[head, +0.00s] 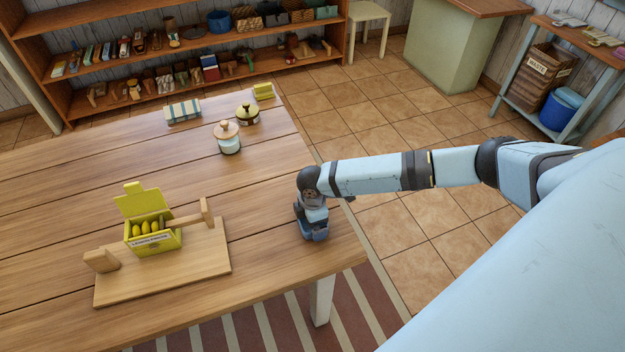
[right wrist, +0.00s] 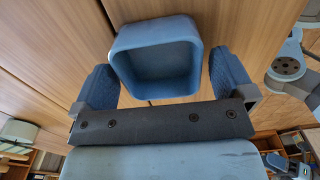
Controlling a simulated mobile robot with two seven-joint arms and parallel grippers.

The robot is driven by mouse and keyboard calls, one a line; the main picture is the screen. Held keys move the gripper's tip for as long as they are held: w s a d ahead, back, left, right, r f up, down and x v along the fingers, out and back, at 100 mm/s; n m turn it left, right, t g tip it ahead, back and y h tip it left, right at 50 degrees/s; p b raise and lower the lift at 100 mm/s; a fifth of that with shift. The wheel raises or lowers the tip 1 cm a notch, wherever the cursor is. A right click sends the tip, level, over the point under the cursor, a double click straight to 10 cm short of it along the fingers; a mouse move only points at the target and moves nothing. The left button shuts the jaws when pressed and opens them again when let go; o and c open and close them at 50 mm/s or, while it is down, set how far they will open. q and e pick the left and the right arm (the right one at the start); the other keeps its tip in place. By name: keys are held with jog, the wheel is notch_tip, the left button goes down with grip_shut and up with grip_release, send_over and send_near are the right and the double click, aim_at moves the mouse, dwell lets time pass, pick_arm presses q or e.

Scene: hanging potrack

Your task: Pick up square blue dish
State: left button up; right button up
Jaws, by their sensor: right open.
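The square blue dish (right wrist: 157,68) shows in the right wrist view on the wooden table, its hollow inside facing the camera. My right gripper (right wrist: 161,62) is open, with one blue finger on either side of the dish. A small gap shows beside the dish, and I cannot tell whether either finger touches it. In the head view my right gripper (head: 313,232) points down over the table near its right edge. There the dish is mostly hidden by the gripper or hard to tell from it. My left gripper is in neither view.
On the table (head: 265,240) are a cutting board (head: 200,275) with a yellow box (head: 152,238) and wooden pieces, a white lidded jar (head: 228,140), a yellow-and-dark pot (head: 247,115) and a striped bundle (head: 184,111). Shelves stand behind. The table between board and gripper is clear.

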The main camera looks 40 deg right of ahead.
jog(key=shift+f, duration=0.45)
jog(key=shift+c, duration=0.2)
jog(key=c, duration=0.8)
jog(key=shift+r, duration=0.15)
notch_tip(320, 180, up, 20)
jog(key=s+a+r+m+p, duration=0.2)
jog(key=a+r+m+p, duration=0.3)
jog(key=r+m, duration=0.6)
jog(key=a+m, duration=0.2)
jog(key=m, duration=0.2)
jog(key=shift+s, duration=0.2)
